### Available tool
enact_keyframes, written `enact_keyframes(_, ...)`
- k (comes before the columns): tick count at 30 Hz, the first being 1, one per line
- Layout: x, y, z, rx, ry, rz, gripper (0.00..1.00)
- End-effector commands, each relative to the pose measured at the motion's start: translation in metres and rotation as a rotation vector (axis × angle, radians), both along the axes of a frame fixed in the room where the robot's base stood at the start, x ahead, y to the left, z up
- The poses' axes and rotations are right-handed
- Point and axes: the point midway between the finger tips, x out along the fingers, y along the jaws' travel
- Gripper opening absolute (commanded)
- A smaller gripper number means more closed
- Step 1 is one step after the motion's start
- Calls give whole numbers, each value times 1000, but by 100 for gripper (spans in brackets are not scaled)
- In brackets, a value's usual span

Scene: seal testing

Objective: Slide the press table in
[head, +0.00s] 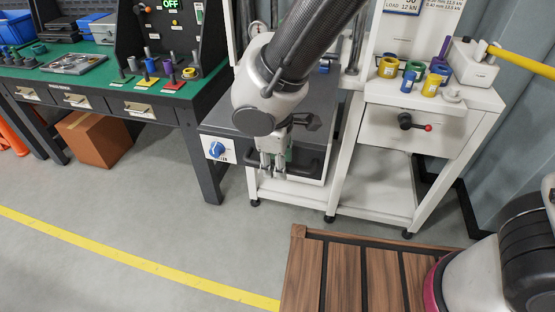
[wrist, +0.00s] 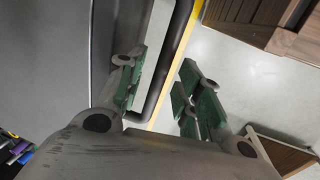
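The press table (head: 318,108) is a dark grey slab jutting forward from the white press frame, partly hidden behind my arm. Its black bar handle (head: 312,168) runs along the front edge. In the wrist view the table's grey top (wrist: 45,70) fills the left side, and the curved black handle (wrist: 172,55) runs down the middle. My gripper (head: 272,168) points down at the table's front edge. In the wrist view my gripper (wrist: 160,98) is open, its green-padded fingers apart on either side of the handle, with gaps showing. Whether a finger touches the handle is unclear.
A control box with a blue knob (head: 217,149) sits left of the table. A green-topped workbench (head: 105,85) stands further left. A white cabinet (head: 412,132) carrying coloured rings is at right. A wooden slatted platform (head: 345,272) lies in front; grey floor is clear to its left.

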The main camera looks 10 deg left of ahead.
Motion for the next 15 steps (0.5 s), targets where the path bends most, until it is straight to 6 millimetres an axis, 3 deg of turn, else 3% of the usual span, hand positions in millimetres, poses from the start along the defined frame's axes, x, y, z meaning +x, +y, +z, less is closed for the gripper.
enact_keyframes(4, 0, 0, 0, 0, 0, 0, 32)
enact_keyframes(9, 0, 0, 0, 0, 0, 0, 1)
enact_keyframes(15, 0, 0, 1, 1, 0, 0, 0)
